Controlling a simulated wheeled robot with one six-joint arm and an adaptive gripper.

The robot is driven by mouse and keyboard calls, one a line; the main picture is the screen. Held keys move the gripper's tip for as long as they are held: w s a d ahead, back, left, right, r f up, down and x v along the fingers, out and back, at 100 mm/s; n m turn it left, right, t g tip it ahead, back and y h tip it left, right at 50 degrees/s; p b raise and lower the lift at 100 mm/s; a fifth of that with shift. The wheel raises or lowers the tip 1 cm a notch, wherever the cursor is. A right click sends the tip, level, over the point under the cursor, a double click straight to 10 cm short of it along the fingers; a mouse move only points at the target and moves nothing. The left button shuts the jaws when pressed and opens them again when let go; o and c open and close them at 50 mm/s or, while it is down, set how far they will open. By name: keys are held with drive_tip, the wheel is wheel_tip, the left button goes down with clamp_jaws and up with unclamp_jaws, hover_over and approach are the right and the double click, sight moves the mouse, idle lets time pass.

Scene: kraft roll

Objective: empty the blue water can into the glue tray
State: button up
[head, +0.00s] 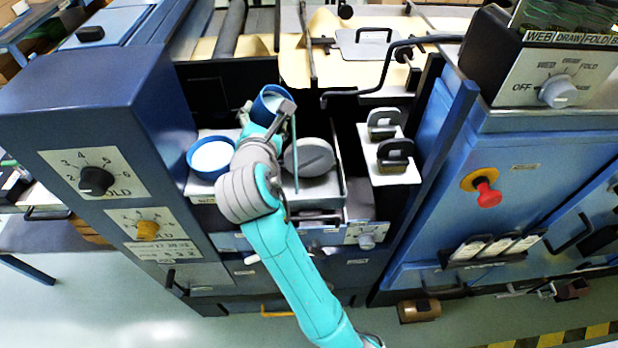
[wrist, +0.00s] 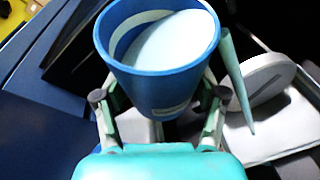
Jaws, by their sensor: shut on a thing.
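My gripper (head: 266,117) is shut on the blue water can (head: 268,101), with a finger on each side of it. In the wrist view the can (wrist: 160,75) is tilted, its pale liquid reaching the rim on the right. A thin pale teal streak (wrist: 236,85), which looks like pouring water, runs from that rim down towards the glue tray (wrist: 268,140). In the head view the streak (head: 295,160) ends over the light grey tray (head: 325,189), right of my gripper. The liquid level in the tray is hard to see.
A second blue can (head: 193,166) with white contents stands left of my gripper. A grey round disc (head: 309,157) sits at the tray. Two dark-handled blocks (head: 392,155) stand on a pale plate to the right. Blue machine housings flank both sides.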

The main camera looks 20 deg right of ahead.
drive_tip(key=shift+s+d+f+m, duration=0.15)
drive_tip(key=shift+f+m, duration=0.15)
drive_tip(key=shift+f, duration=0.15)
drive_tip(key=shift+f+m+t, duration=0.25)
drive_tip(key=shift+m+t, duration=0.25)
drive_tip(key=shift+m, duration=0.2)
idle(0.8)
drive_tip(key=shift+r+m+t, duration=0.4)
drive_tip(key=shift+r+m, duration=0.3)
drive_tip(key=shift+r, duration=0.6)
drive_tip(key=shift+f+m+t, duration=0.3)
drive_tip(key=shift+m+t, duration=0.1)
drive_tip(key=shift+m, duration=0.3)
idle(1.0)
drive_tip(key=shift+r+m, duration=0.55)
drive_tip(key=shift+m, duration=0.25)
idle(0.5)
drive_tip(key=shift+f+t, duration=0.1)
drive_tip(key=shift+t, duration=0.2)
wheel_tip(320, 180, down, 8)
drive_tip(key=s+d+m, duration=0.1)
drive_tip(key=m, duration=0.1)
drive_tip(key=shift+t+h, duration=0.4)
idle(0.3)
drive_tip(key=shift+r, duration=0.2)
